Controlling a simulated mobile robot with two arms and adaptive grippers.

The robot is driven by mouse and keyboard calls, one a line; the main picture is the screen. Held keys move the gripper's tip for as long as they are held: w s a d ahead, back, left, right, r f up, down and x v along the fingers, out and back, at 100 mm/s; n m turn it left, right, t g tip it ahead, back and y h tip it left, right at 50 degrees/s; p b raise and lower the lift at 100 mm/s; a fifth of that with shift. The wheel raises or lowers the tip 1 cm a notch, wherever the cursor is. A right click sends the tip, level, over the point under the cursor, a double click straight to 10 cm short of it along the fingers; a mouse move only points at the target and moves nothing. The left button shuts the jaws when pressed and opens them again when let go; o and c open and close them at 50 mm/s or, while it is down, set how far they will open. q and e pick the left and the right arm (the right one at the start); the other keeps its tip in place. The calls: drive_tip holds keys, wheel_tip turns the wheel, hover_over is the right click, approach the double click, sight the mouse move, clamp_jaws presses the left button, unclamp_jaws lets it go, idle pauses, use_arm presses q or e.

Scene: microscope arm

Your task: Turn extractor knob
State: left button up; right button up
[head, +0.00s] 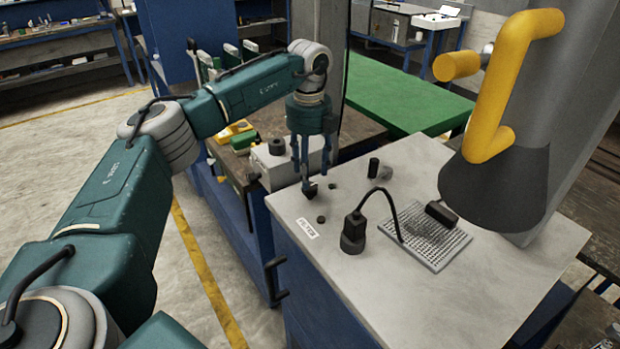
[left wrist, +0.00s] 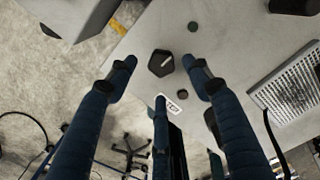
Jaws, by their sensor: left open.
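The extractor knob (left wrist: 160,63), dark and angular with a white pointer line, sits on the grey bench top. In the head view the knob (head: 309,191) shows near the bench's left corner, just below my left gripper (head: 310,176). My left gripper points down and is open, its blue fingers spread. In the left wrist view, the fingertips of my left gripper (left wrist: 162,76) stand around and near the knob, and I see no contact. The extractor hood (head: 495,187), dark with a yellow handle (head: 510,85), hangs over the bench at right. My right gripper is not in view.
Small dark buttons (head: 321,219) and a white label (head: 306,228) lie close to the knob. A black lamp base (head: 353,238) with a curved cable and a perforated plate (head: 425,235) stand to the right. A grey box (head: 290,160) is behind the gripper.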

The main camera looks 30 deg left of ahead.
sight(310, 185)
use_arm(q)
wheel_tip(310, 185, down, 3)
drive_tip(key=shift+w+r, duration=0.1)
drive_tip(key=shift+w, duration=0.05)
drive_tip(key=shift+f+p, duration=0.35)
drive_tip(key=shift+f, duration=0.45)
drive_tip(key=shift+c, duration=0.8)
drive_tip(key=c, duration=1)
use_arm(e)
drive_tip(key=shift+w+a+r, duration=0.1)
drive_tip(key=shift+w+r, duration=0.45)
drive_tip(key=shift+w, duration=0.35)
